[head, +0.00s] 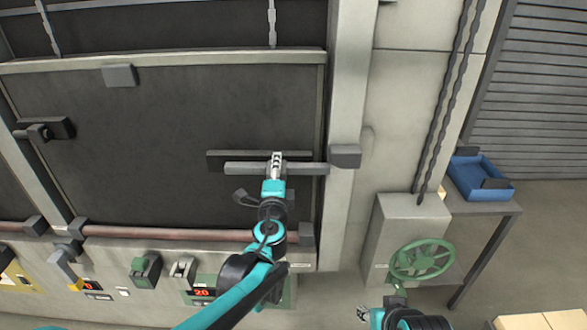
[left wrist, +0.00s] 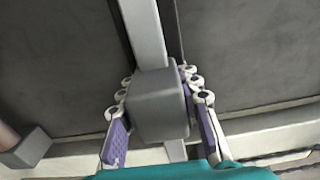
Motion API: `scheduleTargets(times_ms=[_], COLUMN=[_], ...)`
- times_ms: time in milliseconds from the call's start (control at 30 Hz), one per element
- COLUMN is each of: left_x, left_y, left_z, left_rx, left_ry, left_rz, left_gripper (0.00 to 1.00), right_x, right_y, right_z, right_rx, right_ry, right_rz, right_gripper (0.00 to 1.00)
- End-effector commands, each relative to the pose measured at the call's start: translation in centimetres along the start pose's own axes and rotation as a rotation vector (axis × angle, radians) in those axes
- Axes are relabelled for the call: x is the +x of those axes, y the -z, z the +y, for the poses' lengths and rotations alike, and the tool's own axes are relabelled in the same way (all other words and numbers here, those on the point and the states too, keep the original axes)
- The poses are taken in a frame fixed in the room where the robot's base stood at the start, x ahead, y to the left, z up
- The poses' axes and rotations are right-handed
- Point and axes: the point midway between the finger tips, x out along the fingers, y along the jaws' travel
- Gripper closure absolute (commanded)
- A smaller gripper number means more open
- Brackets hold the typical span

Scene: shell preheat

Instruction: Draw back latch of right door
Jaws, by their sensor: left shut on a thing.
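The right door (head: 180,110) is a dark panel in a pale frame. Its latch is a grey horizontal bar (head: 307,169) in front of a dark plate (head: 216,158). The bar's right end is beside the grey keeper block (head: 345,156) on the frame post; I cannot tell if it sits inside. My left gripper (head: 277,163) is at the middle of the bar. In the left wrist view its two fingers are shut on the grey latch knob (left wrist: 160,105), one on each side, with the bar (left wrist: 143,30) running behind it. My right gripper (head: 362,314) is low, well away from the latch, its fingers too small to read.
A reddish pipe (head: 160,233) runs below the door, above a panel with switches and a red display (head: 203,292). A green handwheel (head: 422,260) stands near my right arm. A blue tray (head: 480,178) sits on a table at right. Chains hang beside the post.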

Motion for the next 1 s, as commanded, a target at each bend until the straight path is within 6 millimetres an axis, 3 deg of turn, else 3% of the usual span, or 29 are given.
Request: scheduleTargets(times_ms=[100, 400, 433, 500, 833, 1000], left_x=[0.0, 0.0, 0.0, 0.0, -0.2, -2.1], left_y=[-1.6, -1.9, -1.9, -1.9, -1.8, -1.7], left_z=[0.0, 0.0, 0.0, 0.0, 0.0, 0.0], left_rx=[0.000, 0.000, 0.000, 0.000, 0.000, 0.000], left_ry=[0.000, 0.000, 0.000, 0.000, 0.000, 0.000], left_rz=[-0.005, -0.006, -0.006, -0.006, -0.002, -0.001], left_gripper=[1.00, 1.00, 0.64, 0.46, 0.45, 0.45], right_x=[0.0, 0.0, 0.0, 0.0, 0.0, 0.0], right_y=[0.0, 0.0, 0.0, 0.0, 0.0, 0.0], right_z=[0.0, 0.0, 0.0, 0.0, 0.0, 0.0], right_rx=[0.000, 0.000, 0.000, 0.000, 0.000, 0.000], right_ry=[0.000, 0.000, 0.000, 0.000, 0.000, 0.000], right_rz=[0.000, 0.000, 0.000, 0.000, 0.000, 0.000], right_gripper=[0.60, 0.60, 0.60, 0.60, 0.60, 0.60])
